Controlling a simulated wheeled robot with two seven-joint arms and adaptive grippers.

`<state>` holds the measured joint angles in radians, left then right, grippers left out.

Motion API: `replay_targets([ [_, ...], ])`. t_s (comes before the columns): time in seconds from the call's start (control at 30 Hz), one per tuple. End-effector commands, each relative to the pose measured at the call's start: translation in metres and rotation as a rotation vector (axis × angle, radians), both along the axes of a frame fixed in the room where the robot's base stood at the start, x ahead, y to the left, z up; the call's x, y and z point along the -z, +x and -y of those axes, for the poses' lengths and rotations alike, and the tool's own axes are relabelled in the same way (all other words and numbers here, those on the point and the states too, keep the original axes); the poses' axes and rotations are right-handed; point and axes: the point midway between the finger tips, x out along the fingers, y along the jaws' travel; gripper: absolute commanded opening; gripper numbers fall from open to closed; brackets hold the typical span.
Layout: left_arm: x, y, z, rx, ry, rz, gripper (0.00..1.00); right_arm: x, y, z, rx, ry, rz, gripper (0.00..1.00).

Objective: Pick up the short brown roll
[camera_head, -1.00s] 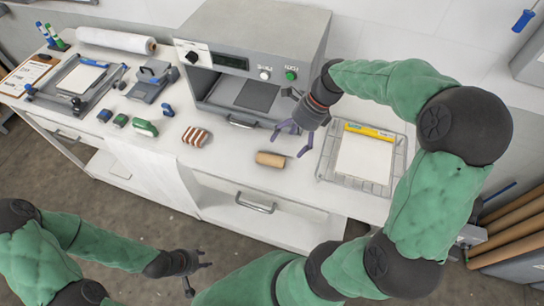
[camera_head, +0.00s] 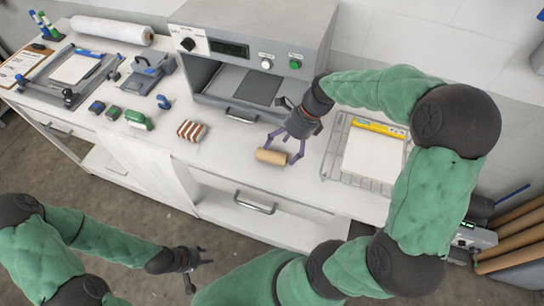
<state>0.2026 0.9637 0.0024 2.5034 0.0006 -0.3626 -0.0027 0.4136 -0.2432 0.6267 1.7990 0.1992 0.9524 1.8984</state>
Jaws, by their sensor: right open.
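The short brown roll (camera_head: 271,156) lies on its side on the white bench, in front of the press and left of the wire tray. My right gripper (camera_head: 280,152) points down over the roll, its purple fingers spread open around the roll's right part. I cannot tell whether the fingers touch it. My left gripper (camera_head: 194,271) hangs low in front of the bench, away from the roll; its fingers appear apart and empty.
The grey press (camera_head: 250,60) stands behind the roll. The wire tray (camera_head: 333,160) with white sheets is to the right. The bench front edge is close to the roll.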

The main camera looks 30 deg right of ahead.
Motion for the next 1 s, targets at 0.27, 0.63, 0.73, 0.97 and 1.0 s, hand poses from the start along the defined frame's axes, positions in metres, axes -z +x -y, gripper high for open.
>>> replay_targets([
  [0.27, 0.017, 0.000, 0.000, 0.000, 0.000, 0.000, 0.40, 0.033, 0.008, -0.018, -0.002, 0.001, -0.001, 0.87],
  [0.63, 0.019, 0.000, 0.000, 0.000, 0.000, 0.000, 0.40, 0.041, 0.009, -0.024, 0.000, 0.000, 0.000, 0.78],
  [0.73, 0.019, 0.000, 0.000, 0.000, 0.000, 0.000, 0.40, 0.041, 0.009, -0.024, 0.000, 0.000, 0.000, 0.50],
  [0.97, 0.019, 0.000, 0.000, 0.000, 0.000, 0.000, 0.40, 0.041, 0.009, -0.024, 0.000, -0.001, -0.001, 0.35],
  [1.0, 0.019, 0.000, 0.000, 0.000, 0.000, 0.000, 0.40, 0.041, 0.009, -0.024, 0.000, -0.001, -0.001, 0.35],
])
